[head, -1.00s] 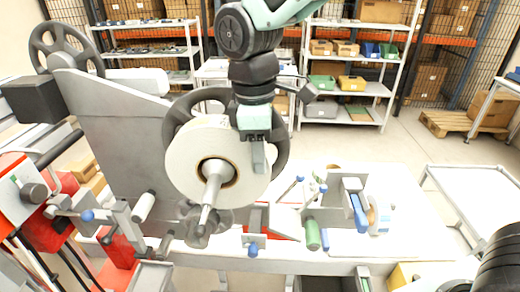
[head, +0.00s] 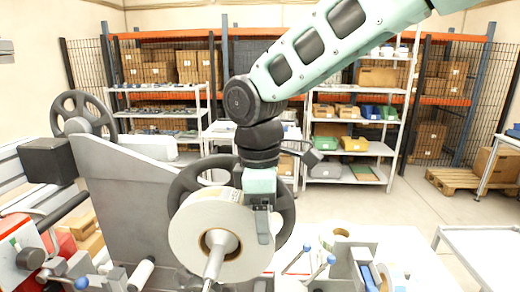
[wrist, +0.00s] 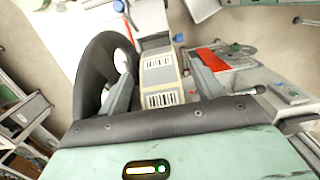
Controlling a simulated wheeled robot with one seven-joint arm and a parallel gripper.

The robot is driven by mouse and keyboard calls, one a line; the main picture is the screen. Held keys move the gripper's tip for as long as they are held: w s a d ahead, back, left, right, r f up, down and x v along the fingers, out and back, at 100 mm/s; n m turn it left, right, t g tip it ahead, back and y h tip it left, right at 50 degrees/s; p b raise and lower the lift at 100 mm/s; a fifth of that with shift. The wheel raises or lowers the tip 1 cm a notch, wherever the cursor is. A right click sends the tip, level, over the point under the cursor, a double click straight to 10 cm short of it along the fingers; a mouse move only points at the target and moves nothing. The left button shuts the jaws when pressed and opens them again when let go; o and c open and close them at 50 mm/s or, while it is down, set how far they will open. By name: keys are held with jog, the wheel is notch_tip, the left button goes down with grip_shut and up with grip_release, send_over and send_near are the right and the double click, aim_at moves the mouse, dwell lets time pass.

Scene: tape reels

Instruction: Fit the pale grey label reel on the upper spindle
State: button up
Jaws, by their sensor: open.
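The pale grey label reel (head: 187,237) is a thick roll with a brown core, upright in front of a dark spoked wheel (head: 284,207). The upper spindle (head: 214,267) pokes out through the reel's core towards me. Whether the reel's back touches the wheel is hidden. My gripper (head: 262,222) hangs pointing down at the reel's right rim. In the wrist view, my open fingers (wrist: 162,88) stand on either side of the reel's printed edge (wrist: 159,75), with gaps showing. The wheel curves at the left there (wrist: 96,65).
A grey machine plate (head: 120,200) stands left of the reel, with another black handwheel (head: 83,118) above. Blue-tipped levers (head: 300,258) and a small roll (head: 341,232) are on the white bench at right. Shelves (head: 355,150) stand well behind.

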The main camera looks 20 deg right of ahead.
notch_tip(320, 180, up, 16)
jog(key=a+b, duration=0.1)
jog(key=b, duration=0.2)
jog(key=shift+w+r, duration=0.15)
jog(key=shift+w, duration=0.05)
